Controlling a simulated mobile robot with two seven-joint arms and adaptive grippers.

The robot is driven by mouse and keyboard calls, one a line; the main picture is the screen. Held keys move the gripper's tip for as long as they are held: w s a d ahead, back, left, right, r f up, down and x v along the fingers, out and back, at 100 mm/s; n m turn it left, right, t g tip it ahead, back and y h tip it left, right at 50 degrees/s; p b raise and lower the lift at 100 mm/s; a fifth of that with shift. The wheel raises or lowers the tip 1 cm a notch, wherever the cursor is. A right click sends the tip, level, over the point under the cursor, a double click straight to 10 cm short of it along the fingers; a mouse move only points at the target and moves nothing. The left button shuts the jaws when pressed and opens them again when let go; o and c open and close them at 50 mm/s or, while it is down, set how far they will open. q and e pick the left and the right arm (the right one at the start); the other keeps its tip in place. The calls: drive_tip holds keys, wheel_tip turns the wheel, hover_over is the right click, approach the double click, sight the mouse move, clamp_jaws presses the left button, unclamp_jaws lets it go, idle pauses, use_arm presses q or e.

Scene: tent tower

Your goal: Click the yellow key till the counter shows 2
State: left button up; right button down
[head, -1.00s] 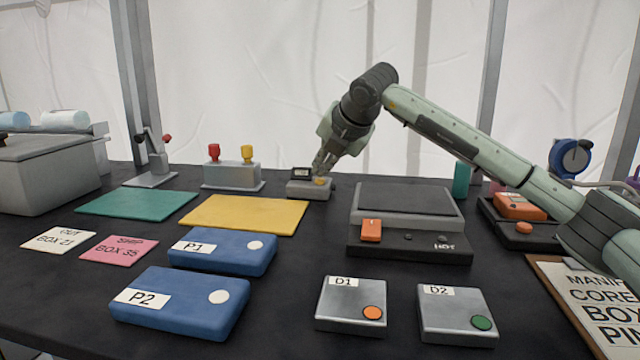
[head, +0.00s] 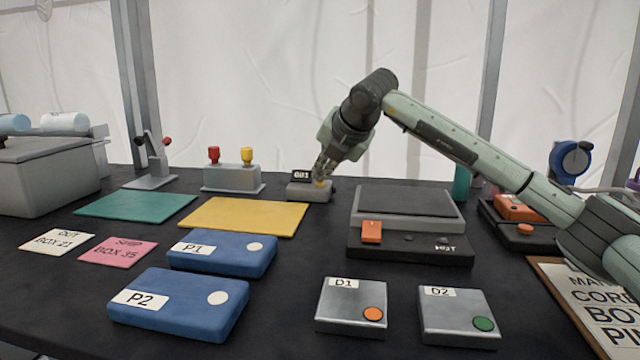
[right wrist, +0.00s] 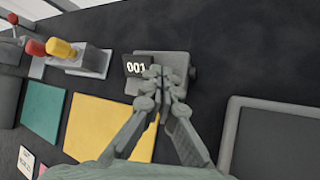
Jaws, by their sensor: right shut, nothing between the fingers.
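The counter (head: 302,175) is a small grey box with a dark display at the back of the table. Its display reads 001 in the right wrist view (right wrist: 137,66). The yellow key (head: 319,184) shows as a small yellow patch on the box top, right under my right fingertips; in the right wrist view the fingers hide it. My right gripper (head: 319,174) is shut and empty, pointing down at the key. I cannot tell whether the tips touch it. My left gripper is not in view.
A grey box with red and yellow knobs (head: 232,177) stands left of the counter. A yellow mat (head: 245,215) lies in front of it. A grey-topped hot plate (head: 410,222) is to the right, below my right arm. Blue boxes P1 (head: 222,252) and P2 (head: 180,303) lie nearer.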

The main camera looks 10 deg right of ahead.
sight(322, 184)
drive_tip(key=shift+f, duration=0.25)
drive_tip(key=shift+r, duration=0.1)
idle(0.3)
drive_tip(key=shift+r, duration=0.85)
drive_tip(key=shift+r+p, duration=1.4)
drive_tip(key=shift+r, duration=1.15)
